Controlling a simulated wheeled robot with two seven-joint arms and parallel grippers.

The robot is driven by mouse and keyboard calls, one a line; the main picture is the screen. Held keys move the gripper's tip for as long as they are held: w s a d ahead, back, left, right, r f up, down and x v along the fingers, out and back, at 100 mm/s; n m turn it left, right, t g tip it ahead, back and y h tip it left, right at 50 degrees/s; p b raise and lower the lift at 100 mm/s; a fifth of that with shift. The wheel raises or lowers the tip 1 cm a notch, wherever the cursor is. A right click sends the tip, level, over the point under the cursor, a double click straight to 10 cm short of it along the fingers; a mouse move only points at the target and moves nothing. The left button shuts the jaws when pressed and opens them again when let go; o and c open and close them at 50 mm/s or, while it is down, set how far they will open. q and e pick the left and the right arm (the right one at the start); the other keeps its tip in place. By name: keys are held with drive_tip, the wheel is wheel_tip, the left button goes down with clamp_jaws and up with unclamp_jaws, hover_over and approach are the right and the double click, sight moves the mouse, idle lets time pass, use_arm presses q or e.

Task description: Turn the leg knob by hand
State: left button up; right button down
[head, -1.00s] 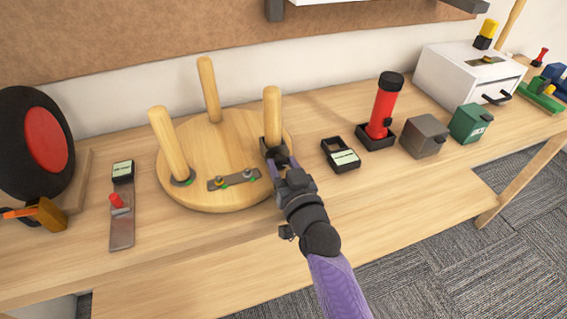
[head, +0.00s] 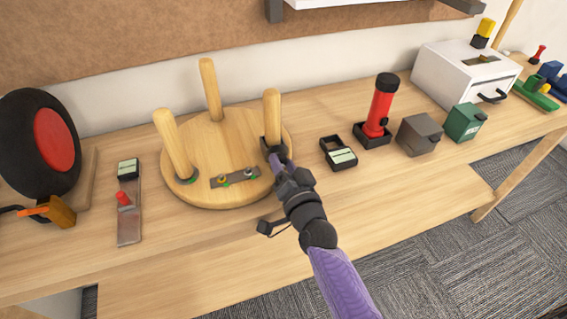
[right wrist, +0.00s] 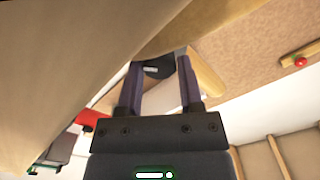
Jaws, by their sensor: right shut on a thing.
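A round wooden stool (head: 225,135) lies upside down on the bench in the head view, its three legs pointing up. My right gripper (head: 273,151) is at the base of the right leg (head: 271,108), shut on the leg knob there. The fingers largely hide the knob in the head view. In the right wrist view, my right gripper (right wrist: 160,80) has a dark part with a pale label (right wrist: 158,68) between its two fingers. My left gripper is not in view.
A metal plate with knobs (head: 235,178) is on the seat. Left are a strip with a red knob (head: 125,198) and a wheel (head: 42,145). Right are a black tray (head: 339,154), a red flashlight (head: 380,103), grey (head: 419,134) and green (head: 465,122) boxes. The front bench is clear.

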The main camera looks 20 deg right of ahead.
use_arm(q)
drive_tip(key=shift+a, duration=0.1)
use_arm(e)
drive_tip(key=c, duration=0.7)
unclamp_jaws()
drive_tip(key=o, duration=0.4)
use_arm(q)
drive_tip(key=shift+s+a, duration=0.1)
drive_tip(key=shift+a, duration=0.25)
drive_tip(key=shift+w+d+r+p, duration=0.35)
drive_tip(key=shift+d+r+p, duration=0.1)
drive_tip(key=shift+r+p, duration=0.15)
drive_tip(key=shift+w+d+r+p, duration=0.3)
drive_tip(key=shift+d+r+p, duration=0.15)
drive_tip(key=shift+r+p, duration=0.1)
use_arm(e)
drive_tip(key=s, duration=1)
drive_tip(key=shift+d, duration=0.2)
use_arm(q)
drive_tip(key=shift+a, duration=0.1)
